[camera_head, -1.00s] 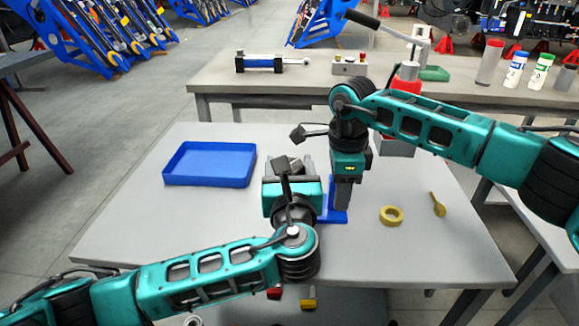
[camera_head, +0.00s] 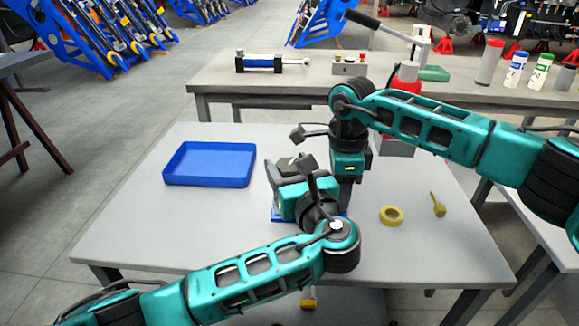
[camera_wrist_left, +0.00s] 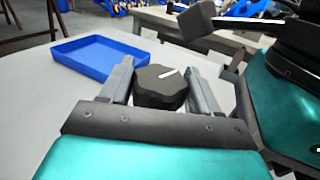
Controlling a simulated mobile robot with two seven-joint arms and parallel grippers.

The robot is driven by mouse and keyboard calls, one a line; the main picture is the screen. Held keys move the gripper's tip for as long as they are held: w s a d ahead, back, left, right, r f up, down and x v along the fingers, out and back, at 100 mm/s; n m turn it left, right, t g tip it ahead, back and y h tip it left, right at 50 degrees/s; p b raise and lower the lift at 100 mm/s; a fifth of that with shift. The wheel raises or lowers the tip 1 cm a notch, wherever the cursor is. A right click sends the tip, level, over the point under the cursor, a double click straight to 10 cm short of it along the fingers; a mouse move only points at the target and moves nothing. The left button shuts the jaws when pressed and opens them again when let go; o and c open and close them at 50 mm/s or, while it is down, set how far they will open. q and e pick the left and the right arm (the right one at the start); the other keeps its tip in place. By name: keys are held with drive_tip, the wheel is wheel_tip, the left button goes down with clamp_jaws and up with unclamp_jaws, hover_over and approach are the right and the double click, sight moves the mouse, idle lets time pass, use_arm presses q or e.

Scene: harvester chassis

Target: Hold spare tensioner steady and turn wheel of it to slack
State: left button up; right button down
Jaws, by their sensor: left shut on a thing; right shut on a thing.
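The spare tensioner stands on the near table, mostly hidden by my grippers; parts of its blue base (camera_head: 279,215) show in the head view. Its black lobed wheel (camera_wrist_left: 160,90), with a white mark on top, shows in the left wrist view. My left gripper (camera_head: 292,166) has its fingers on both sides of the wheel and is shut on it; the fingers also show in the left wrist view (camera_wrist_left: 160,84). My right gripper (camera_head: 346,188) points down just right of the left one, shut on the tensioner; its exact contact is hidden.
A blue tray (camera_head: 165,178) lies at the left of the table. A yellow ring (camera_head: 391,223) and a small yellow tool (camera_head: 438,205) lie at the right. The two grippers are very close together. The table's left front is clear.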

use_arm(q)
drive_tip(key=shift+r, duration=0.15)
drive_tip(key=o, duration=1)
drive_tip(key=shift+h, duration=0.3)
drive_tip(key=m+t+h, duration=0.1)
drive_tip(key=m+h, duration=0.1)
drive_tip(key=h, duration=0.1)
drive_tip(key=shift+a+m+h, duration=0.15)
drive_tip(key=shift+m+h, duration=0.15)
drive_tip(key=shift+m, duration=0.1)
drive_tip(key=m+h, duration=0.2)
drive_tip(key=h, duration=0.1)
drive_tip(key=m+h, duration=0.2)
drive_tip(key=h, duration=0.2)
drive_tip(key=shift+m, duration=0.4)
drive_tip(key=m+g+h, duration=0.1)
drive_tip(key=m+h, duration=0.1)
drive_tip(key=h, duration=0.1)
drive_tip(key=m+g+h, duration=0.1)
drive_tip(key=g+h, duration=0.1)
drive_tip(key=shift+m+h, duration=0.4)
drive_tip(key=shift+d+m+g+h, duration=0.15)
drive_tip(key=shift+m+g+h, duration=0.4)
drive_tip(key=shift+g+h, duration=0.1)
drive_tip(key=shift+d+m+g+h, duration=0.15)
drive_tip(key=shift+m+g+h, duration=0.4)
drive_tip(key=shift+g+h, duration=0.1)
drive_tip(key=shift+m+g+h, duration=0.7)
drive_tip(key=shift+g, duration=0.1)
